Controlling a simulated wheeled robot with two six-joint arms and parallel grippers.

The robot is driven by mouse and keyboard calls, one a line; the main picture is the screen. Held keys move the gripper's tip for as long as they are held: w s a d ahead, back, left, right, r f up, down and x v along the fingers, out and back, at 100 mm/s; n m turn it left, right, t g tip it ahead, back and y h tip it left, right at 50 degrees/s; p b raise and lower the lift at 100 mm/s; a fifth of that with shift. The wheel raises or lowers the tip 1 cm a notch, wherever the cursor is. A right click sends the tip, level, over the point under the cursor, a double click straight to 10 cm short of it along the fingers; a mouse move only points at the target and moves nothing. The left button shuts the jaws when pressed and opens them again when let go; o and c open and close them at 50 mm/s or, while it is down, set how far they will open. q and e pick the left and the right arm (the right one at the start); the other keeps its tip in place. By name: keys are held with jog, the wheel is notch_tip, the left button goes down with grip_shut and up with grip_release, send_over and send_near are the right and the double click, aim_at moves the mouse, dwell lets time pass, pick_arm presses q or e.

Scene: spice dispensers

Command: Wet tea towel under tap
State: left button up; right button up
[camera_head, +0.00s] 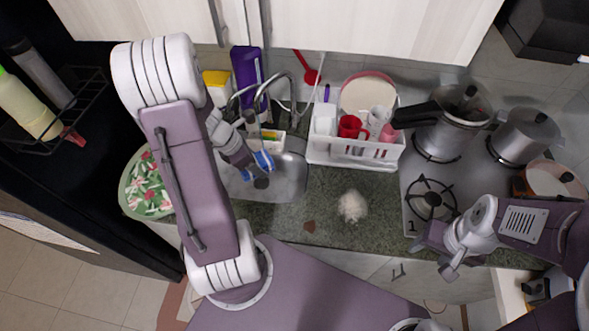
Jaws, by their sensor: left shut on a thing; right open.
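The steel sink (288,178) is set in the dark green counter, with its drain visible. The chrome tap (292,92) arches at the back of the sink. My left gripper (254,160) is over the sink, in front of the tap, shut on a small blue and white thing (264,161) that looks like the tea towel. Most of the towel is hidden or bunched, and I cannot tell whether it is wet. No water stream is clear. My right gripper (452,258) is open and apart from the towel, near the counter's front edge by the stove.
A white dish rack (352,154) with a red mug (351,127) stands right of the sink. A purple bottle (246,75) is behind the tap. Pots stand on the stove (414,190). A white heap (352,206) lies on the counter. A floral green round item (146,190) is at left.

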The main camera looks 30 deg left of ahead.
pick_arm(q)
jog(key=shift+n, duration=0.7)
jog(key=s+a, duration=0.1)
jog(key=a, duration=0.1)
jog(key=s+a, duration=0.2)
jog(key=shift+s, duration=0.1)
jog(key=w+a+f+p, duration=0.1)
jog(key=w+a+p, duration=0.1)
jog(key=w, duration=0.5)
jog(key=w+a+f+p, duration=0.1)
jog(key=w+a+p, duration=0.1)
jog(key=w, duration=0.4)
jog(key=shift+w+f+p, duration=0.3)
jog(key=shift+w+f, duration=0.05)
jog(key=shift+f, duration=0.05)
pick_arm(e)
jog(key=r, duration=0.3)
jog(key=s+r, duration=0.1)
jog(key=r, duration=0.1)
jog(key=shift+a, duration=0.25)
pick_arm(q)
jog(key=shift+s, duration=0.1)
